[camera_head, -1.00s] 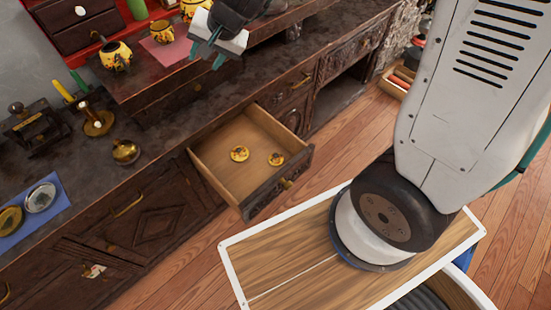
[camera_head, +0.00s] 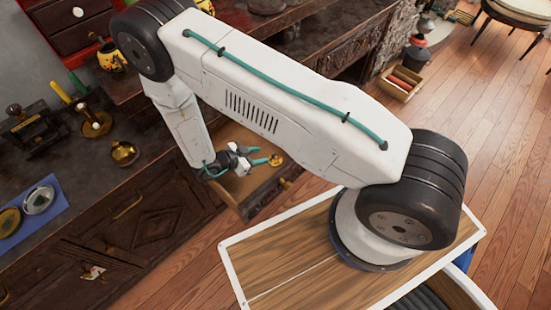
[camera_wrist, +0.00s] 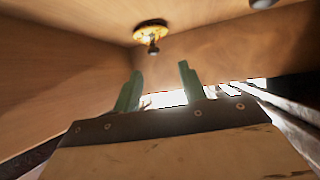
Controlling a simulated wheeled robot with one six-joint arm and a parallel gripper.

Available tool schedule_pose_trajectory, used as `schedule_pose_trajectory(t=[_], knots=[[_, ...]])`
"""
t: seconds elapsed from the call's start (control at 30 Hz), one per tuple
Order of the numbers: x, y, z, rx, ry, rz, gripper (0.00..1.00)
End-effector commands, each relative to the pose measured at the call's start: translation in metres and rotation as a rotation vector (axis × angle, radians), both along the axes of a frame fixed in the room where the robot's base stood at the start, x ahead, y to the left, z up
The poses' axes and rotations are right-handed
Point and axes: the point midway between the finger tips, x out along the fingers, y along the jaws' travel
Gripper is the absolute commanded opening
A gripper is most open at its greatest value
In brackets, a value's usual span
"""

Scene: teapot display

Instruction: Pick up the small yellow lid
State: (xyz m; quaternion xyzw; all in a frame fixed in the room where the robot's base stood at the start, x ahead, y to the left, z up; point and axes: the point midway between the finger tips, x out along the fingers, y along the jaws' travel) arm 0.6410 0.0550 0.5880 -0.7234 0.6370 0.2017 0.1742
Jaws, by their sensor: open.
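A small yellow lid (camera_head: 276,159) lies in the open drawer in the head view, just right of my gripper (camera_head: 259,157). A second lid in that drawer is hidden behind my arm and gripper. In the wrist view, a yellow lid with a dark knob (camera_wrist: 151,32) lies in the wooden drawer, beyond and above the fingertips in the picture. There my gripper (camera_wrist: 160,80) shows two green fingers spread apart with nothing between them. I cannot tell which of the two lids this is. My gripper is low at the drawer, apart from the lid in the wrist view.
The drawer (camera_head: 232,187) has walls close around my gripper. A dark rounded thing (camera_wrist: 262,3) is cut off at the wrist view's top edge. The cabinet top holds a brass pot (camera_head: 124,153) and a blue mat (camera_head: 50,185) with round plates.

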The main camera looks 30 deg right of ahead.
Motion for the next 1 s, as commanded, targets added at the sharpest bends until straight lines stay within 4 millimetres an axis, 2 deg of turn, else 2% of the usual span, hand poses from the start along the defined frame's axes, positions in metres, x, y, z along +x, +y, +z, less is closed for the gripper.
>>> schedule_pose_trajectory(t=[0.17, 0.7, 0.97, 1.0], knots=[[-0.005, -0.009, -0.010, -0.042, -0.009, -0.013, 0.42], [-0.001, -0.067, -0.044, -0.040, -0.009, -0.011, 0.42], [0.000, -0.069, -0.045, -0.039, -0.010, -0.011, 0.42], [0.000, -0.069, -0.045, -0.039, -0.010, -0.011, 0.33]])
